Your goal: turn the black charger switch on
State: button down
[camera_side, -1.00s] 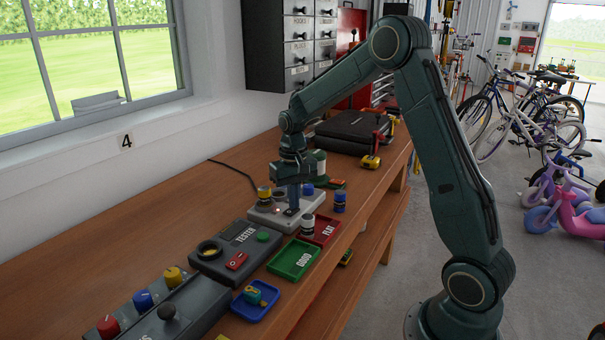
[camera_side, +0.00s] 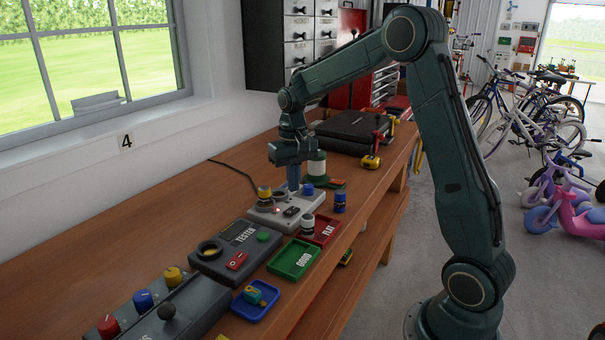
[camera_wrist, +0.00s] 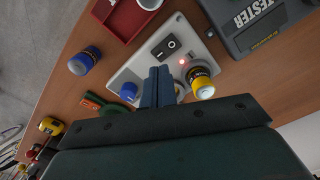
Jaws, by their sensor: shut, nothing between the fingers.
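The charger is a light grey box (camera_side: 264,217) on the workbench. Its black rocker switch (camera_wrist: 165,46) shows clear of my fingers in the wrist view, and it also shows in the side view (camera_side: 291,211). A small red light (camera_wrist: 183,62) glows beside the switch. A yellow battery (camera_wrist: 202,84) and a blue-topped battery (camera_wrist: 129,91) stand at the charger. My gripper (camera_wrist: 158,72) is shut and empty, above the charger and beside the switch. In the side view my gripper (camera_side: 293,188) points down over the charger's back part. Whether the fingertips touch anything I cannot tell.
A dark tester (camera_side: 236,250) stands left of the charger. A red tray (camera_side: 323,230) holding a white-topped battery, a green tray (camera_side: 293,260) and a blue tray (camera_side: 255,301) lie in front. A black case (camera_side: 352,132) lies behind.

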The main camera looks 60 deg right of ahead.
jog(key=shift+r, duration=0.95)
jog(key=s+a+r+n+t, duration=0.3)
jog(key=s+a+r, duration=0.7)
jog(key=s, duration=0.2)
jog(key=s+a+n+t, duration=0.1)
jog(key=s+a, duration=0.1)
jog(key=s, duration=0.4)
jog(key=s+a+f+n+t, duration=0.1)
jog(key=s+a+n, duration=0.1)
jog(key=s, duration=0.4)
jog(key=shift+s+a+f+t, duration=0.25)
jog(key=shift+a+f+t, duration=0.05)
jog(key=shift+a, duration=0.35)
